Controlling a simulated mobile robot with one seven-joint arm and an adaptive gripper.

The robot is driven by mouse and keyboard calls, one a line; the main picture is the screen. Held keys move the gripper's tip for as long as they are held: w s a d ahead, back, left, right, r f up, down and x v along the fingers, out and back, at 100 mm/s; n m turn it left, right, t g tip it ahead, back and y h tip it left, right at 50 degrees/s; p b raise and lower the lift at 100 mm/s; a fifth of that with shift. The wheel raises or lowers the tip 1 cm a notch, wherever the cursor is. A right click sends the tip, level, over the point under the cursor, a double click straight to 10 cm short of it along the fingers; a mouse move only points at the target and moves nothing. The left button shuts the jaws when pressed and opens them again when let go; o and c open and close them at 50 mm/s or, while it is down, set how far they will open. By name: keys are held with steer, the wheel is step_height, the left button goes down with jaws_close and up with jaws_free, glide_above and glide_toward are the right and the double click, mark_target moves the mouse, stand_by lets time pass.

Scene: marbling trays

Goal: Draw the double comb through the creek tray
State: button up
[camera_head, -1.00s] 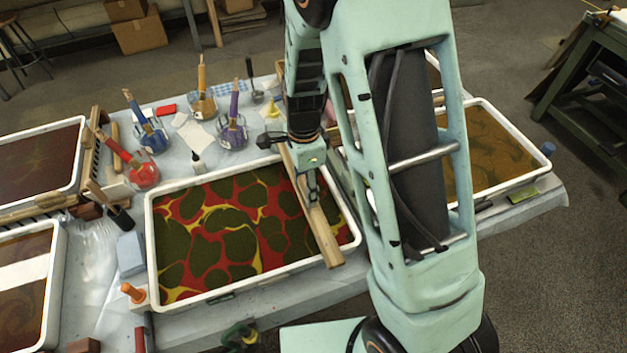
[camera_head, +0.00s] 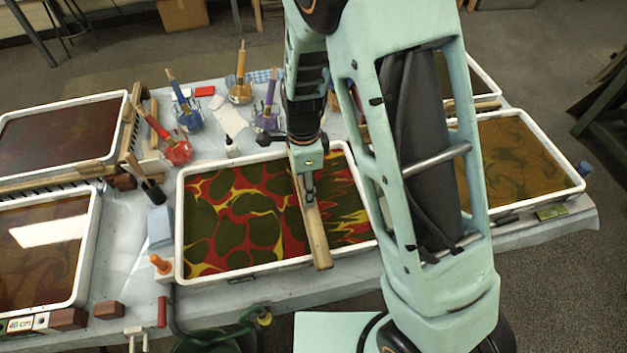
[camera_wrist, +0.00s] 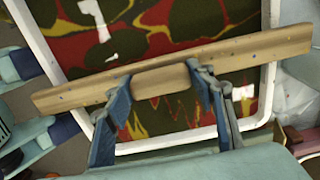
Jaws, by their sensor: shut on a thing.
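The tray in the middle (camera_head: 180,232) has a white rim and a dark green, red and yellow marbled surface; I take it for the creek tray. My gripper (camera_head: 309,190) is shut on the double comb (camera_head: 318,245), a long wooden bar lying across the tray from back to front. Left of the bar the pattern is rounded blobs; right of it, spiky streaks. In the wrist view the comb (camera_wrist: 255,50) runs between my gripper's blue-grey fingers (camera_wrist: 163,88), over the tray (camera_wrist: 36,45). The comb's teeth are hidden, so their depth cannot be told.
Other trays stand at back left (camera_head: 60,104), front left (camera_head: 90,250) and right (camera_head: 578,182). Jars of red (camera_head: 178,152), blue (camera_head: 190,120), orange (camera_head: 240,93) and purple (camera_head: 266,121) stand behind the middle tray. An orange-topped object (camera_head: 158,264) stands near its front left corner.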

steer(key=shift+s+a+p, duration=0.7)
steer(key=shift+a, duration=2.15)
steer(key=shift+s+a+p, duration=0.65)
steer(key=shift+a+p, duration=0.05)
steer(key=shift+a, duration=2.2)
steer(key=shift+s+a+p, duration=0.7)
steer(key=shift+a, duration=2.15)
steer(key=shift+s+a+p, duration=0.2)
steer(key=shift+s+a, duration=0.25)
steer(key=shift+a, duration=1.45)
steer(key=shift+s+a+p, duration=0.2)
steer(key=shift+s+a, duration=0.3)
steer(key=shift+a, duration=1.35)
steer(key=shift+s+a+p, duration=0.2)
steer(key=shift+s+a, duration=0.25)
steer(key=shift+a, duration=1.45)
steer(key=shift+r+p, duration=1.6)
steer(key=shift+r, duration=0.9)
steer(key=shift+r, duration=0.1)
steer(key=shift+r+p, duration=1.3)
steer(key=shift+r, duration=0.65)
